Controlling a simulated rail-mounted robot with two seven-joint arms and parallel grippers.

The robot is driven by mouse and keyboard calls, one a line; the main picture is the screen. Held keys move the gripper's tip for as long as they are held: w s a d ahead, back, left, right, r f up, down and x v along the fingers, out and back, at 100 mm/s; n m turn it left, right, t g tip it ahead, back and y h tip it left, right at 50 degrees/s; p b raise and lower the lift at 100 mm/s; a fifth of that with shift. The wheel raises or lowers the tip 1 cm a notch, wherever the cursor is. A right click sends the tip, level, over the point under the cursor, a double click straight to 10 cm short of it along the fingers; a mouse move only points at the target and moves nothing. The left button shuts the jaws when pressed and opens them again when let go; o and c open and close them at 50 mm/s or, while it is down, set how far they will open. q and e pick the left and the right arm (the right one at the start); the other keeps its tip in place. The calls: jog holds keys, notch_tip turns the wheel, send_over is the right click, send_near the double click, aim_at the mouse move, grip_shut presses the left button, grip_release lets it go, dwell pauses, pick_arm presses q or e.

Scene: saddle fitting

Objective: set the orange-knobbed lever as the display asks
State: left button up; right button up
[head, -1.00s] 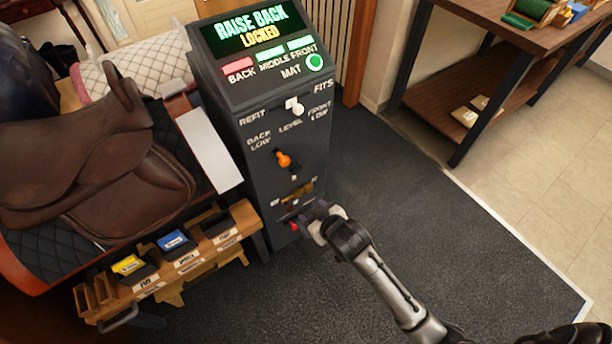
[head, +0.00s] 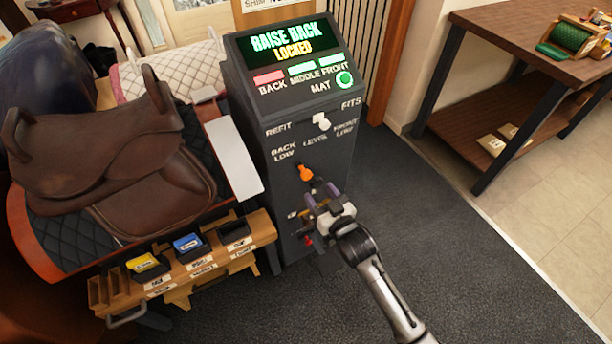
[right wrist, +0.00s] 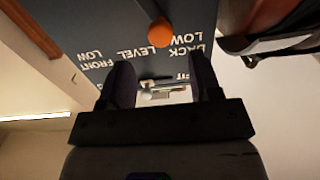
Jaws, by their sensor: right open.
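The orange-knobbed lever (head: 305,173) is on the dark front panel of the console, under the labels BACK LOW, LEVEL and FRONT LOW. Its knob appears to lean left, towards BACK LOW; its exact setting is hard to tell. The display (head: 288,45) reads RAISE BACK, LOCKED. My right gripper (head: 322,198) is open and empty, just below and right of the knob, apart from it. In the right wrist view the panel is upside down, and the orange knob (right wrist: 160,32) shows beyond the gap between the open fingers (right wrist: 163,80). My left gripper is out of view.
A white-knobbed lever (head: 321,121) sits higher, between REFIT and FITS. A red part (head: 308,239) is low on the panel. The saddle (head: 110,160) and a wooden rack (head: 195,262) with labelled shims stand left. The floor right of the console is clear.

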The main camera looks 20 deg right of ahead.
aim_at(308, 178)
jog(key=w, duration=0.2)
jog(key=w+b, duration=0.1)
jog(key=w, duration=0.1)
jog(key=w+a, duration=0.1)
jog(key=w, duration=0.1)
jog(key=shift+w+f+b, duration=0.1)
jog(key=shift+w+b, duration=0.2)
jog(key=shift+w, duration=0.7)
jog(key=shift+w+a, duration=0.1)
jog(key=c, duration=0.6)
grip_shut()
